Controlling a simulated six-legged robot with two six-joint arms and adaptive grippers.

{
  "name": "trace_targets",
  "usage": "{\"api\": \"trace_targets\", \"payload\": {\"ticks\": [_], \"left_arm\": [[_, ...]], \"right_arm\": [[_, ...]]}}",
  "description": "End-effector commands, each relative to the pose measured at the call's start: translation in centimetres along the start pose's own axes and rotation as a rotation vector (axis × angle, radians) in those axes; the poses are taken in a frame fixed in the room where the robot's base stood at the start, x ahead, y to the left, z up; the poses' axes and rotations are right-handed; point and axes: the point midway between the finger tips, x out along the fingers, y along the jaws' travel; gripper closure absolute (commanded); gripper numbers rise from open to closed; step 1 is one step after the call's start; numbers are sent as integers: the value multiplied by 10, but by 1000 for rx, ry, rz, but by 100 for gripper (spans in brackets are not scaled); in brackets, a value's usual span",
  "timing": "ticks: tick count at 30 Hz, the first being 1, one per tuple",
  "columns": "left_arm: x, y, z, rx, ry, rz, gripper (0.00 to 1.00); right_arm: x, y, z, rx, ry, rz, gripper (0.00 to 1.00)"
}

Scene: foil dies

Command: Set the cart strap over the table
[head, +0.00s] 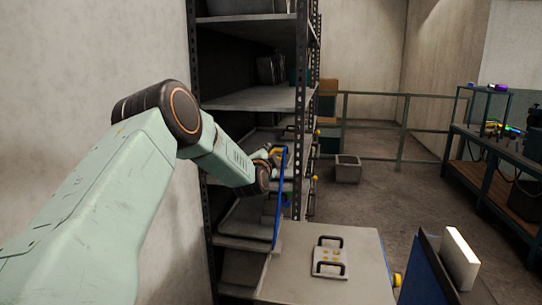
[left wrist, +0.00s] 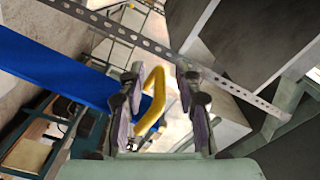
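The blue strap (head: 281,200) hangs as a narrow curved band at the front edge of the shelf rack, its lower end near the grey tabletop (head: 345,285). In the left wrist view the strap (left wrist: 55,70) is a wide blue band at the left. A yellow handle (left wrist: 157,95), seemingly at the strap's end, stands between my left gripper's fingers. My left gripper (left wrist: 160,105) is open, with gaps visible on both sides of the handle. In the head view my left gripper (head: 270,160) is small and partly hidden beside the strap's top. My right gripper is not in view.
A plate with two black handles (head: 329,257) lies on the tabletop. The metal shelf rack (head: 262,98) stands close behind my left arm. A dark blue panel and pale block (head: 460,260) stand at the lower right.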

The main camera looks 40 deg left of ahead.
Motion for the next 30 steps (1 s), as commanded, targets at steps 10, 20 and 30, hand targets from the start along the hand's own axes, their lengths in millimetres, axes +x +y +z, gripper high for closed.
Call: {"api": "trace_targets", "payload": {"ticks": [10, 20, 30], "left_arm": [[13, 1, -2, 0, 3, 1, 66], [13, 1, -2, -1, 3, 1, 78], [13, -1, -3, -1, 4, -2, 100]], "right_arm": [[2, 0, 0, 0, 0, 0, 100], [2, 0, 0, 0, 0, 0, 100], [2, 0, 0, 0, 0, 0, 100]]}}
